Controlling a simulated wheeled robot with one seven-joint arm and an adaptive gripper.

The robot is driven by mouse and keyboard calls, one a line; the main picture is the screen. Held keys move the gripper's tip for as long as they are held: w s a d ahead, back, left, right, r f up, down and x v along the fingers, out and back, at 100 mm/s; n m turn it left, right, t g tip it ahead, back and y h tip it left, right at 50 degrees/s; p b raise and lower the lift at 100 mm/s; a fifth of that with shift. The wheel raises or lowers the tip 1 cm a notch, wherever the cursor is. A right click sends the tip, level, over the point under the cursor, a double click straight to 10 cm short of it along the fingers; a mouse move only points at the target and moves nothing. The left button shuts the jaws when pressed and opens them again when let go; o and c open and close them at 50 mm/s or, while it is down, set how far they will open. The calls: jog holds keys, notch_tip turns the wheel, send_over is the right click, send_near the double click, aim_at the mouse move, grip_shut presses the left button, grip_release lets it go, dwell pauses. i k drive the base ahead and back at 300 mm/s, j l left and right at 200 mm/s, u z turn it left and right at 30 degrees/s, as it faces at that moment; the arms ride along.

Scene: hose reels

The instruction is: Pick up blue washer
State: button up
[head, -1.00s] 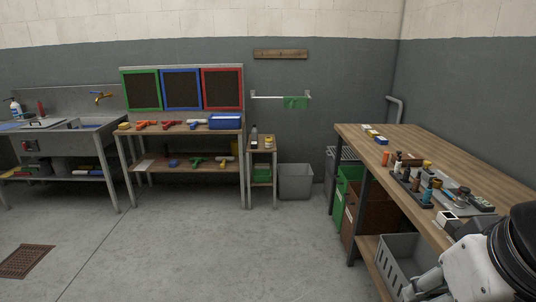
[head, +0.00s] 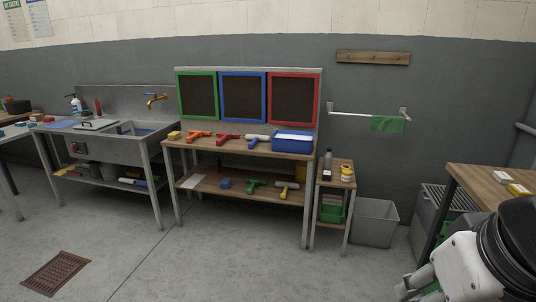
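I cannot make out a blue washer for certain in the head view. Blue things in view are a blue bin (head: 293,142) on the middle workbench (head: 240,150) and a small blue object (head: 225,183) on its lower shelf, too small to identify. My arm shows at the lower right corner, folded close to me. The gripper end (head: 415,285) is partly cut off by the bottom edge, and its fingers cannot be made out clearly.
A steel sink bench (head: 108,150) stands at the left. A small shelf stand (head: 334,172) and a grey bin (head: 374,222) stand right of the workbench. A wooden table (head: 475,180) is close at the right. The concrete floor ahead is clear, with a rusty drain grate (head: 57,273).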

aim_at(256, 138)
jog(key=i+j+u, duration=0.1)
jog(key=i+u, duration=0.15)
jog(key=i, duration=0.35)
jog(key=i+u, duration=0.3)
jog(key=i, duration=0.35)
jog(key=i+l+u, duration=0.25)
jog(key=i, duration=0.35)
jog(key=i+j+z, duration=0.15)
jog(key=i, duration=0.25)
jog(key=i+j+z, duration=0.15)
jog(key=i, duration=0.3)
jog(key=i+j+z, duration=0.2)
jog(key=i, duration=0.2)
jog(key=i+j+z, duration=0.75)
jog(key=j, duration=0.3)
jog(key=i+l, duration=0.05)
jog(key=i, duration=0.05)
